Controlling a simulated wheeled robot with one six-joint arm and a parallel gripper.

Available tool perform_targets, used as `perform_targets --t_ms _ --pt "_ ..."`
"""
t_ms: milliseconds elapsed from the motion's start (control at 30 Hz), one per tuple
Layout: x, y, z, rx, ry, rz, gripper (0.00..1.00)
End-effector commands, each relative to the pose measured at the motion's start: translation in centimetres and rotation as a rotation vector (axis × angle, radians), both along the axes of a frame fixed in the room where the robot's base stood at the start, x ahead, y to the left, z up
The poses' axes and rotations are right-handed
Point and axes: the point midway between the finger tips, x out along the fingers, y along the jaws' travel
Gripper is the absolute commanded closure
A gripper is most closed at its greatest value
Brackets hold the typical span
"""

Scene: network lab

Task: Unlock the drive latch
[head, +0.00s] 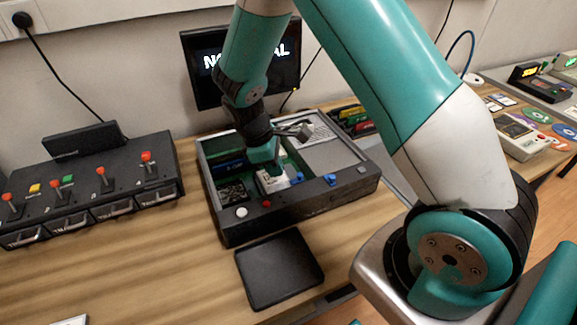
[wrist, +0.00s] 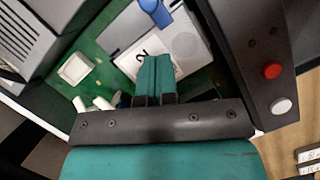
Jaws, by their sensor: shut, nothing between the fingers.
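A drive (head: 271,182), a light-coloured block, sits in the front part of the open dark chassis (head: 232,228). In the wrist view the drive (wrist: 186,42) shows a white label with a dark digit and a round disc mark. A blue latch (head: 297,178) is at the drive's right end; in the wrist view this blue latch (wrist: 155,12) is at the top edge. My gripper (head: 275,165) is above the drive, pointing down. In the wrist view its teal fingers (wrist: 156,62) are together and empty, covering part of the label. I cannot tell whether they touch it.
Red (head: 267,204) and white (head: 241,212) buttons are on the chassis front. A fan (head: 232,191) is inside, at left. A black tray (head: 280,270) lies in front. A lever panel (head: 90,190) stands left, a monitor (head: 240,62) behind.

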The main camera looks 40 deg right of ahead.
Motion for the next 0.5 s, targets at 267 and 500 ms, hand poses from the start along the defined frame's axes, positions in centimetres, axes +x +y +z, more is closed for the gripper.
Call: perform_targets --t_ms 267,500 --pt "-1.9 -2.4 0.0 0.000 -0.002 -0.004 1.00" --pt "-2.0 -2.6 -0.2 0.000 -0.003 -0.002 1.00"
